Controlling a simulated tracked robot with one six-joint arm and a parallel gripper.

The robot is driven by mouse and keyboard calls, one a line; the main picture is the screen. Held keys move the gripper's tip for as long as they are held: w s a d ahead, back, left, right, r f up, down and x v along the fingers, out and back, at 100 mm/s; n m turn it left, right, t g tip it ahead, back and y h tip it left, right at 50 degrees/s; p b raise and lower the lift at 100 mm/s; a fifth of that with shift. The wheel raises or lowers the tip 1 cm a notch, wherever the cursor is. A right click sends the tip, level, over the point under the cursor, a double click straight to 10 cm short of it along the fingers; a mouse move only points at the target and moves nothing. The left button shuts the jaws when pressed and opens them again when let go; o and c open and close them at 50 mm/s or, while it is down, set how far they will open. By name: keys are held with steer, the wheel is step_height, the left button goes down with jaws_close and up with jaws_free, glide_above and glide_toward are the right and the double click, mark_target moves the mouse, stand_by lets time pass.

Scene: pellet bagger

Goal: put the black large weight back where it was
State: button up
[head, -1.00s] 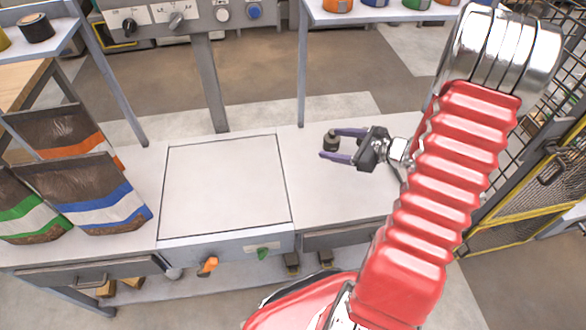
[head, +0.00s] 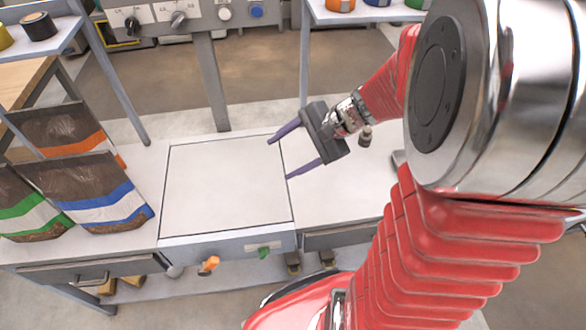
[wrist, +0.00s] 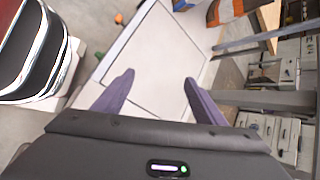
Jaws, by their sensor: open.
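A small dark weight with a knob (head: 365,137) stands upright on the pale bench top (head: 340,195), right of the square plate. It is just behind and right of my gripper, close under my red forearm in the head view. The wrist view does not show it. My gripper (head: 278,158) is open and empty, its two purple fingers pointing left over the right edge of the plate. The fingers also show spread apart in the wrist view (wrist: 159,77), with nothing between them.
The square white plate (head: 220,185) is bare. Several brown bags with coloured bands (head: 100,195) stand at the left. A shelf (head: 365,15) with coloured rolls is at the back right. A grey post (head: 210,85) rises behind the plate.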

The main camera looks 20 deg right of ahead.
steer(key=s+a+r+n+h, duration=0.2)
steer(key=s+r+n+h, duration=0.1)
steer(key=s+r+n, duration=0.2)
steer(key=s+a+r+n+t+h, duration=0.1)
steer(key=s+a+r+n+h, duration=0.1)
steer(key=s+r+n+h, duration=0.2)
steer(key=shift+s+r+n, duration=0.75)
steer(key=shift+s+n, duration=1.1)
steer(key=shift+n, duration=0.95)
